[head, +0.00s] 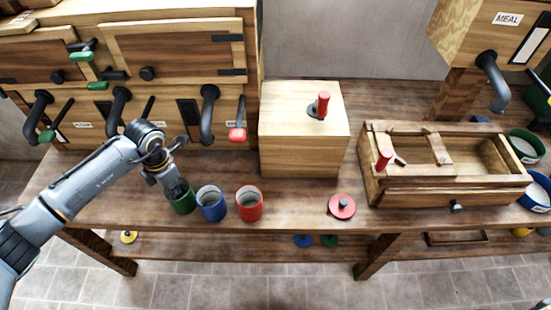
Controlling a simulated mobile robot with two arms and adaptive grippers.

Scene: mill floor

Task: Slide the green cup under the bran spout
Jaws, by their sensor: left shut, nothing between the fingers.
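The green cup (183,206) stands upright on the bench at the left of a row of cups. My left gripper (177,188) is shut and empty, with its fingertips at the green cup's rim, covering part of its opening. I cannot tell whether they touch it, or are inside or behind it. Three dark spouts hang from the wooden cabinet behind: a left spout (36,112), a middle spout (119,108) and a right spout (208,112). Their small labels are too small to read, so I cannot tell which is bran. My right gripper does not show.
A blue cup (212,206) and a red cup (249,205) stand close to the right of the green one. A wooden box (300,155), a red lid (342,206) and an open wooden sifter (448,198) are further right. The bench left of my gripper is clear.

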